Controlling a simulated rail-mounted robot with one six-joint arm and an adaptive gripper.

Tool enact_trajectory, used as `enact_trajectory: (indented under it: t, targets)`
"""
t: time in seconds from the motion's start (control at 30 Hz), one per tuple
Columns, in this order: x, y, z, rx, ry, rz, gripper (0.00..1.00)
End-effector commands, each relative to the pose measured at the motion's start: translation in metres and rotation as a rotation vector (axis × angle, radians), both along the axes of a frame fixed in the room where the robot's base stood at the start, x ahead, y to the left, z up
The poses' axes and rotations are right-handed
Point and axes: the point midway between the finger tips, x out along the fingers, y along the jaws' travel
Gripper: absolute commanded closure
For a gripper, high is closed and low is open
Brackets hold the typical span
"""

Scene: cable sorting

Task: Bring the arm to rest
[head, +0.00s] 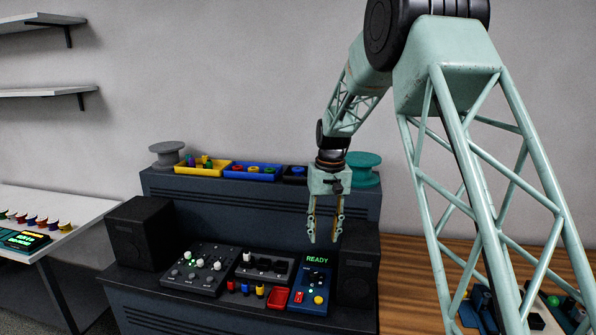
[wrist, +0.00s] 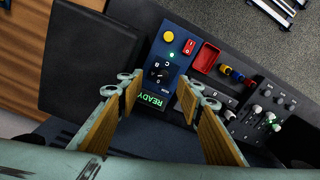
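My gripper (head: 324,237) hangs pointing down from my green lattice arm, above the dark console. Its two fingers are apart, with nothing between them. In the wrist view the gripper (wrist: 157,92) shows wood-coloured finger pads spread wide. Below it is a blue control box (head: 311,289) with a lit READY screen (head: 317,259), a yellow button and a red switch. The wrist view shows the same box (wrist: 168,60) between and beyond the fingertips. The fingers appear to be above the box, not touching it.
Black speakers (head: 140,232) (head: 358,265) flank the console. A mixer panel (head: 199,269), a small red tray (head: 280,296) and several coloured plugs sit on it. Yellow (head: 203,171) and blue (head: 252,173) bins, a grey spool (head: 167,153) and a teal spool (head: 363,168) stand on the upper shelf. A white table (head: 62,211) is at left.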

Motion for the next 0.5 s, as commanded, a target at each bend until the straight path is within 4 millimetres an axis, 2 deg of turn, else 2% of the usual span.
enact_trajectory:
  t: [0.5]
  targets:
    - [-0.063, -0.025, 0.078, 0.0, -0.044, -0.015, 0.67]
